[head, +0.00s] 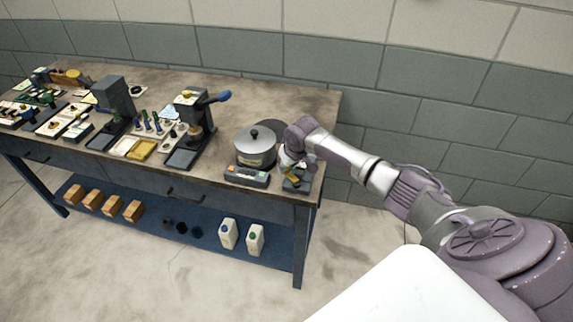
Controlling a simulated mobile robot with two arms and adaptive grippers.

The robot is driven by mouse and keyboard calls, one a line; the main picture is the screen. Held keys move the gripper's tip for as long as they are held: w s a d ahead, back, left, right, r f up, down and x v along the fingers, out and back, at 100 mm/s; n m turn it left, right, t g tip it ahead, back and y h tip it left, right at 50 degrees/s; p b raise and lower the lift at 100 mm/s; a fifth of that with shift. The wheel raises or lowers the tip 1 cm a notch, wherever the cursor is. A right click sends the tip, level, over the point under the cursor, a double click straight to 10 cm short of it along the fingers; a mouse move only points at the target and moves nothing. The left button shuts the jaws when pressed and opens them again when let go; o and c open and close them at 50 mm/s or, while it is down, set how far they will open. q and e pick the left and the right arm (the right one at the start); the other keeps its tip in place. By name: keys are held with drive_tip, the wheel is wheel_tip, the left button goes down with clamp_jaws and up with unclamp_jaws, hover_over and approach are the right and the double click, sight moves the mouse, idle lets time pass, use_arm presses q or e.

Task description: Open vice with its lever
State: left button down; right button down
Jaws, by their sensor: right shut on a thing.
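My right arm reaches in from the right over the bench. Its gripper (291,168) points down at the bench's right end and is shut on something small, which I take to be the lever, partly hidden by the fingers. A small dark device, apparently the vice (297,185), sits right under the gripper near the bench's front right corner. The jaws of the vice are too small and covered to make out. My left gripper is not in view.
A grey lidded pot (255,147) with a control box (246,176) stands just left of the gripper. A press with a blue handle (220,97) and several trays fill the bench (315,100) further left. The lower shelf (205,252) holds wooden blocks and white bottles.

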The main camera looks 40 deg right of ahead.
drive_tip(key=c, duration=1)
unclamp_jaws()
drive_tip(key=shift+d, duration=0.1)
